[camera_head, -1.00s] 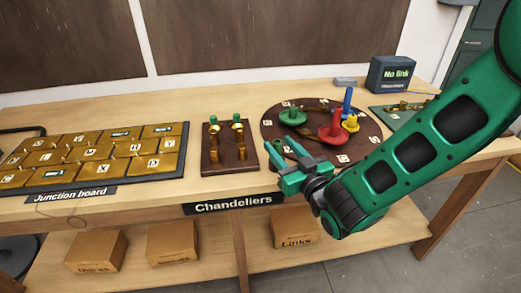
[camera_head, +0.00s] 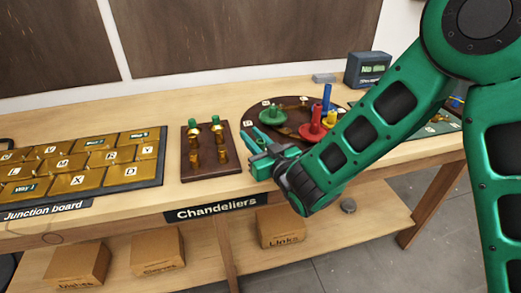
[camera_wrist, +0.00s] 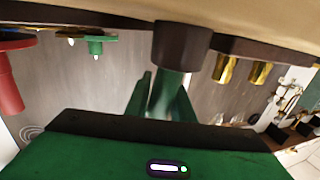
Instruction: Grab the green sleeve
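A green sleeve-like piece (camera_head: 270,116) with a wide flange and a short stem stands on the dark round board (camera_head: 252,108). A green flanged piece (camera_wrist: 96,45) also shows upside down in the wrist view, left of the fingers. My gripper (camera_head: 262,151) is at the table's front edge, in front of the round board and right of the chandelier stand. Its green fingers look spread apart, with no clear object between them. In the wrist view, a dark cylinder (camera_wrist: 181,48) stands close before the fingers; I cannot tell what it belongs to.
The chandelier stand (camera_head: 207,168) has brass posts and two green tops. Red (camera_head: 313,122) and blue (camera_head: 326,98) pieces stand on the round board, partly behind my arm. The junction board (camera_head: 105,189) is at the left.

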